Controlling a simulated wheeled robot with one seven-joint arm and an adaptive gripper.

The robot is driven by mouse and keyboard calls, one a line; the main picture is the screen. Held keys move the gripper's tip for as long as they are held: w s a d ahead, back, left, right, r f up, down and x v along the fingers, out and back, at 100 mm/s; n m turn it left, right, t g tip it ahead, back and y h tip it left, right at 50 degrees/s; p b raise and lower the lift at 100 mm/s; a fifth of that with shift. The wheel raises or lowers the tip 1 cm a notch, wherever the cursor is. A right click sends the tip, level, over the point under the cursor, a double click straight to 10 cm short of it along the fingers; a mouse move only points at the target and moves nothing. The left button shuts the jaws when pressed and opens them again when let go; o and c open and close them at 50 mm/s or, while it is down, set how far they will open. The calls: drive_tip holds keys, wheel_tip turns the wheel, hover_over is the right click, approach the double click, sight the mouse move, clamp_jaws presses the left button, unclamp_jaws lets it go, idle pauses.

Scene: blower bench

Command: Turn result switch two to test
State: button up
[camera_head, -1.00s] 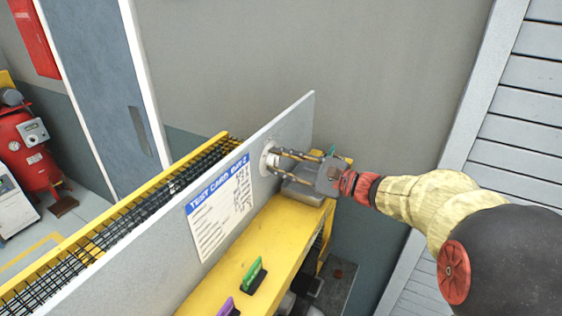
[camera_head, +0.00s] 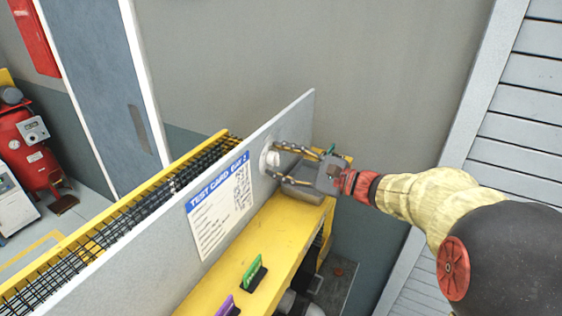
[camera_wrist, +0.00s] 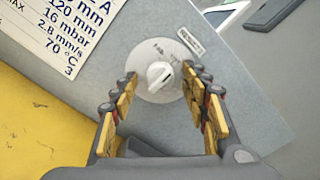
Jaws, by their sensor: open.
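The result switch (camera_wrist: 159,75) is a white knob on a round pale plate with small markings, fixed to the grey panel. In the wrist view the plate lies between my two fingers, with the knob just ahead of the fingertips. My gripper (camera_wrist: 160,80) is open, one finger on each side, and I see no finger touching the knob. In the head view my gripper (camera_head: 275,160) points at the round plate (camera_head: 266,155) near the panel's right end; the knob is hard to make out there. The small lettering on the plate is too blurred to read.
The grey panel (camera_head: 130,240) carries a test card (camera_head: 219,208) left of the switch. A yellow bench (camera_head: 255,235) with a green tag (camera_head: 254,272) and a purple tag (camera_head: 228,306) runs below. A grey box stands under my gripper. A grey wall is behind.

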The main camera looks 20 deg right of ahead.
drive_tip(key=v, duration=1.2)
idle(0.5)
